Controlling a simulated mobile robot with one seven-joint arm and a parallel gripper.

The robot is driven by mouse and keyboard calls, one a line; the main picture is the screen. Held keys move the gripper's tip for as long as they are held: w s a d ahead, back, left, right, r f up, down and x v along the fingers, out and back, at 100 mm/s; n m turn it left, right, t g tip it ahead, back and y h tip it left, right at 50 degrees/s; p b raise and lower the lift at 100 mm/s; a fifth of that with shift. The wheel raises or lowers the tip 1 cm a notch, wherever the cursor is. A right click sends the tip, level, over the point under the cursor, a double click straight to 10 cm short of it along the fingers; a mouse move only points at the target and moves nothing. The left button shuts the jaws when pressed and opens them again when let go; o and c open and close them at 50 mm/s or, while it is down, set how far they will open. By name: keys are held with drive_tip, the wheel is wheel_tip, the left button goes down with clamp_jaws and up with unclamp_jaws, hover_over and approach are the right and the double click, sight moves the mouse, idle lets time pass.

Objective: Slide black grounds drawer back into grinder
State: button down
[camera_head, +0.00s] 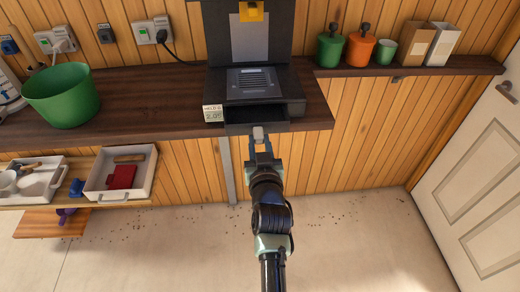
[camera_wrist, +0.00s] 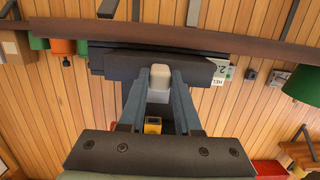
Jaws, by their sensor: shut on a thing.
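The black grinder (camera_head: 238,82) stands on the dark wooden counter against the wall. At its lower front, the black grounds drawer (camera_head: 238,129) shows as a dark front with a dark hollow above it. I cannot tell exactly how far it stands out. Its pale handle (camera_head: 258,132) points towards me. My gripper (camera_head: 260,143) is shut on this handle, in front of the counter edge. In the wrist view, my gripper (camera_wrist: 161,80) has one finger on each side of the pale handle (camera_wrist: 162,76), and the drawer's dark front (camera_wrist: 115,63) lies just beyond.
A small price card (camera_head: 212,114) stands left of the drawer. A green bowl (camera_head: 62,96) is on the counter (camera_head: 150,100) at left. Jars and boxes (camera_head: 415,45) stand on the right shelf. White trays (camera_head: 145,172) sit lower left. The floor around my arm is clear apart from scattered beans.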

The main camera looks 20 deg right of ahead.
sight(258, 127)
drive_tip(key=shift+r+b+x, duration=0.2)
drive_tip(key=shift+b+x, duration=0.95)
drive_tip(key=shift+x, duration=0.25)
drive_tip(key=shift+r+b+x, duration=0.2)
drive_tip(key=shift+b+x, duration=0.95)
drive_tip(key=shift+x, duration=0.3)
drive_tip(key=shift+b+x, duration=0.75)
drive_tip(key=shift+x, duration=0.05)
drive_tip(key=shift+s+a+r, duration=0.1)
drive_tip(key=shift+s, duration=0.15)
drive_tip(key=shift+w+b, duration=0.5)
drive_tip(key=shift+b, duration=0.15)
idle(1.5)
drive_tip(key=c, duration=0.5)
unclamp_jaws()
drive_tip(key=shift+s, duration=0.1)
drive_tip(key=shift+p+v, duration=1.15)
drive_tip(key=shift+p, duration=0.1)
drive_tip(key=shift+p+v, duration=1.65)
drive_tip(key=shift+v, duration=0.65)
